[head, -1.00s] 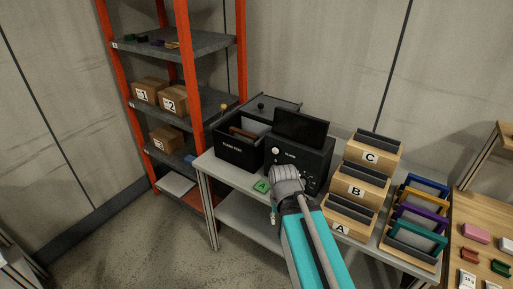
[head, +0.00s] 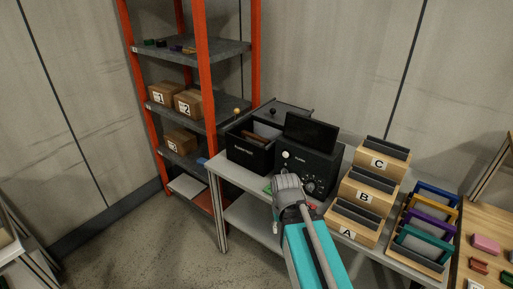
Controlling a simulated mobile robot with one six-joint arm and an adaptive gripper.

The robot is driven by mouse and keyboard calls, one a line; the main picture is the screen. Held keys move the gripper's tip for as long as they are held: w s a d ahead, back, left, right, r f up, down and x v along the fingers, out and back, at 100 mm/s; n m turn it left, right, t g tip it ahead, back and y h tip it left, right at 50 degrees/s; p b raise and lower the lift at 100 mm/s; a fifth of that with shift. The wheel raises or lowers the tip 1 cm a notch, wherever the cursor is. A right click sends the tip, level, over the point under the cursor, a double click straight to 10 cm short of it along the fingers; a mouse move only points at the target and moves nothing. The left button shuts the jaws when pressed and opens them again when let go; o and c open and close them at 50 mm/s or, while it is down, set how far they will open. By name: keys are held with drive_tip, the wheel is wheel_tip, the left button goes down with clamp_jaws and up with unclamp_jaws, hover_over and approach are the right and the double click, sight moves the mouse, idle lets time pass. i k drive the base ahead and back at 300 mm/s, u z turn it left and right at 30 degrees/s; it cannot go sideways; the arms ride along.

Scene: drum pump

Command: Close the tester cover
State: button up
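The tester (head: 325,160) is a black box with a light knob and a dial on its front, standing on the grey table. Its dark cover (head: 311,130) stands raised at the top, tilted back, so it appears open. My gripper (head: 287,184) is in front of the tester's lower left front, seen from behind. It looks apart from the cover. Its fingers are hidden by its own body, so I cannot tell whether it is open or holds anything.
A black bin (head: 248,155) stands left of the tester. Wooden holders A, B and C (head: 366,190) step up on the right, beside a rack of coloured frames (head: 428,228). An orange shelf (head: 207,70) stands at the left. A green card (head: 267,190) is partly hidden by my gripper.

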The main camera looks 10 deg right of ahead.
sight(274, 111)
drive_tip(key=u, duration=0.05)
drive_tip(key=i, duration=0.9)
drive_tip(key=z, duration=0.05)
